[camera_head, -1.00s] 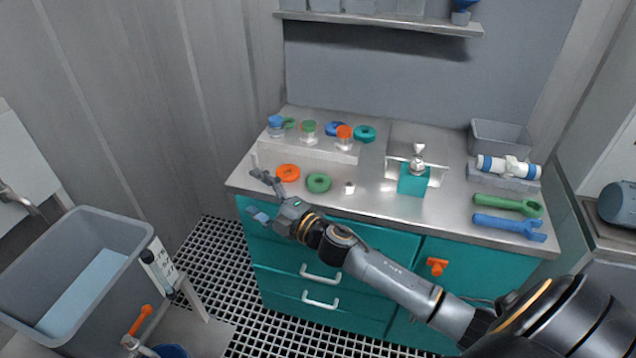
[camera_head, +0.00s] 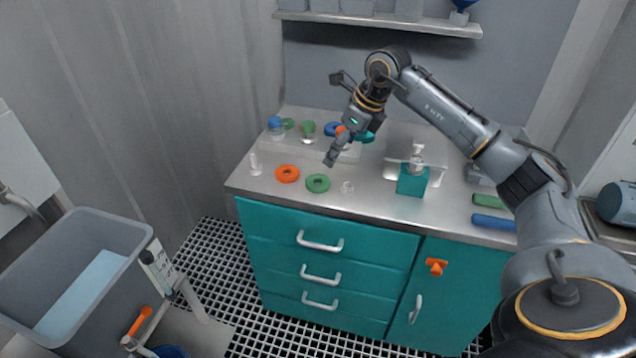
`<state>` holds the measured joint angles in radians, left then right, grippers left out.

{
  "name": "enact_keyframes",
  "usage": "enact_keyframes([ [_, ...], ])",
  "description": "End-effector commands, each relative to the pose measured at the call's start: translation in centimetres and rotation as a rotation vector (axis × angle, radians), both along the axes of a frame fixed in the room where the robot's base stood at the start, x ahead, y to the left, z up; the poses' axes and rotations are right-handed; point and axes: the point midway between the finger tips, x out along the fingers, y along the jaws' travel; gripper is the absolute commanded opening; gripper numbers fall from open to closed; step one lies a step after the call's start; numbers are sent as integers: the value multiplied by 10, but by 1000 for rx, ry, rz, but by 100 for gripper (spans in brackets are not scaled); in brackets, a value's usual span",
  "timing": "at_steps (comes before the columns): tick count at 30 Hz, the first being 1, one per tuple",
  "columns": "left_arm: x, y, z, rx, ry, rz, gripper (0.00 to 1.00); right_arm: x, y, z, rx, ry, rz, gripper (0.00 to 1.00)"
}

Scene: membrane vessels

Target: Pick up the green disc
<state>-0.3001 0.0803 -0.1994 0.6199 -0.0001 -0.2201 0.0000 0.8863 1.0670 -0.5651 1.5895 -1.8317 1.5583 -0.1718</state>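A green disc (camera_head: 318,183), ring-shaped with a central hole, lies flat on the metal counter (camera_head: 232,183) near its front edge. An orange disc (camera_head: 287,174) lies to its left. Another small green piece (camera_head: 289,123) shows at the back left, partly hidden behind a blue-capped jar (camera_head: 276,126). My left gripper is not in view.
A green-capped jar (camera_head: 308,131) stands on the block. Blue (camera_head: 332,129) and teal (camera_head: 367,137) discs lie behind, partly covered by my gripper. A small clear vessel (camera_head: 347,187) is right of the green disc. A teal block with a white fitting (camera_head: 412,182) stands further right.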

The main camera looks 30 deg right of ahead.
Motion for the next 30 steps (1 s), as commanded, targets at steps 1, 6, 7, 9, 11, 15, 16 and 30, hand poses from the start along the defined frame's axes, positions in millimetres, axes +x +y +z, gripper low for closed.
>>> enact_keyframes([
  [1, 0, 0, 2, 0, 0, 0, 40, 3, 3, -11, 3, 6, 1, 87],
  [6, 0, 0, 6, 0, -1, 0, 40, 15, 9, -41, 5, 4, 1, 87],
  [7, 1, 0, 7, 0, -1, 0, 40, 16, 10, -44, 5, 3, 1, 87],
  [9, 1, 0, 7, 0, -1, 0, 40, 19, 12, -52, 5, 3, 2, 87],
  [11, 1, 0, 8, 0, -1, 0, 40, 21, 12, -56, 5, 1, 1, 87],
  [15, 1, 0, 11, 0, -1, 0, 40, 24, 15, -64, 6, 2, 1, 87],
  [16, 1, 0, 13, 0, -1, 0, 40, 26, 16, -66, 7, 2, 2, 87],
  [30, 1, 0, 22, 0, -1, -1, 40, 42, 24, -106, 5, -1, 2, 87],
])
